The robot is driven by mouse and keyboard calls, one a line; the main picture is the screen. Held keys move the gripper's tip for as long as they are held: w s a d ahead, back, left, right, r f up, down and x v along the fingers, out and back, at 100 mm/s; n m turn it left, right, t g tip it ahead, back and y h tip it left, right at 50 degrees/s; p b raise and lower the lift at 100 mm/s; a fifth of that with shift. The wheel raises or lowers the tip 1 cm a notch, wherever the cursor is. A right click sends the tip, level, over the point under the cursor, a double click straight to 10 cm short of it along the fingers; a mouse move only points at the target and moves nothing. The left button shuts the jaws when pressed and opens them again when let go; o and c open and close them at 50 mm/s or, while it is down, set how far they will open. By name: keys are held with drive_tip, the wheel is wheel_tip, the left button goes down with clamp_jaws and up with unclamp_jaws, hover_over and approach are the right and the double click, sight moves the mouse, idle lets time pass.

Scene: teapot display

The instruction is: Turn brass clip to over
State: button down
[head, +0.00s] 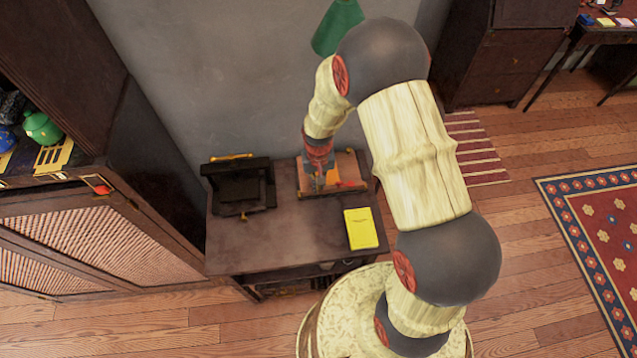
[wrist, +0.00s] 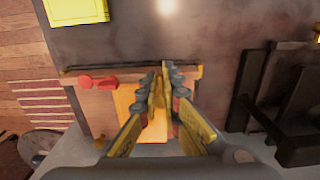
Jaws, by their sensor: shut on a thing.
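My gripper (wrist: 163,90) points down at a small wooden board in the wrist view, its fingers close together. Between the fingertips is a narrow yellow-brass piece, which looks like the brass clip (wrist: 158,92); the fingers hide most of it. The board (wrist: 95,102) carries an orange-yellow panel (wrist: 125,102) and has a dark bar along one edge. A red piece (wrist: 97,81) sits on the board beside the fingers. In the head view my gripper (head: 318,183) is over the board (head: 345,162) on the dark table; the clip itself is not clear there.
The dark table (head: 285,245) also bears a black stand-like object (head: 238,190) left of the board and a yellow booklet (head: 360,228) in front. A grey wall is behind. A cabinet with a green teapot (head: 42,128) stands at left. The table's front left is clear.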

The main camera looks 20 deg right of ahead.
idle(0.4)
drive_tip(key=c, duration=2)
unclamp_jaws()
drive_tip(key=shift+r, duration=3.75)
